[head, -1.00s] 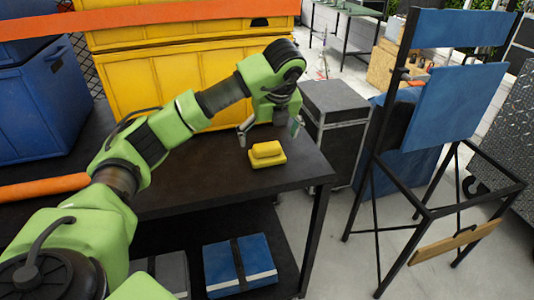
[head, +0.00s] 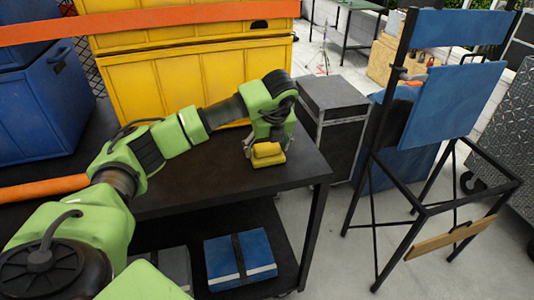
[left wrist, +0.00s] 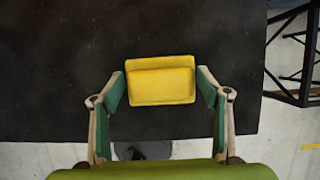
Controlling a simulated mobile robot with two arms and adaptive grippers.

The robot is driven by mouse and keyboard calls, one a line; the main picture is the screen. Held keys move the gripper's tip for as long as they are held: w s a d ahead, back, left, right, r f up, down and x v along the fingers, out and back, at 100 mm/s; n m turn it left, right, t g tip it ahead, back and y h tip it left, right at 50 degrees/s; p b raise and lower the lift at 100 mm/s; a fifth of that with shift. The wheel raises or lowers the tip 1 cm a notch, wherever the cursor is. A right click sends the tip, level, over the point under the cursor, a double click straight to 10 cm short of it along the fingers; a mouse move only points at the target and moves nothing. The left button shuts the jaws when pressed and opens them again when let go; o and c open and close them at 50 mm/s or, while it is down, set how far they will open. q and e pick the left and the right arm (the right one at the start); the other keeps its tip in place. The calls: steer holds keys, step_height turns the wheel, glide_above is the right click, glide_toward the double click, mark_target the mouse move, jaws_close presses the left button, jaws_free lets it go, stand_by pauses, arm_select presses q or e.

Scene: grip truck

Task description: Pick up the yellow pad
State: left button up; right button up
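The yellow pad (head: 267,155) lies on the dark table top near its front right corner. It has a raised block on a wider base. My left gripper (head: 266,146) is low over the table at the pad, partly hiding its back side. My right gripper does not show in any view.
The dark table (head: 200,180) has free room left of the pad. Yellow crates (head: 180,70) stand behind it, and a black case (head: 333,110) stands right of it. A lower shelf holds a blue box (head: 240,258). A blue folding chair (head: 450,105) stands at the right.

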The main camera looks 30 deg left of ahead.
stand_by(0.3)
arm_select(q)
steer(key=shift+w+r+b, duration=0.1)
steer(key=shift+r+b, duration=0.4)
steer(key=shift+b, duration=0.1)
steer(key=s+r+b, duration=0.1)
steer(key=r, duration=0.1)
steer(key=s+a+r+b, duration=0.1)
steer(key=r, duration=0.1)
steer(key=s+r+b, duration=0.1)
steer(key=s+r, duration=0.1)
steer(key=r, duration=0.1)
steer(key=shift+a+b, duration=0.25)
steer(key=shift+b, duration=0.05)
steer(key=s+a+r, duration=0.3)
steer(key=s+r, duration=0.2)
steer(key=s, duration=0.4)
steer(key=shift+s, duration=0.2)
steer(key=shift+a, duration=0.1)
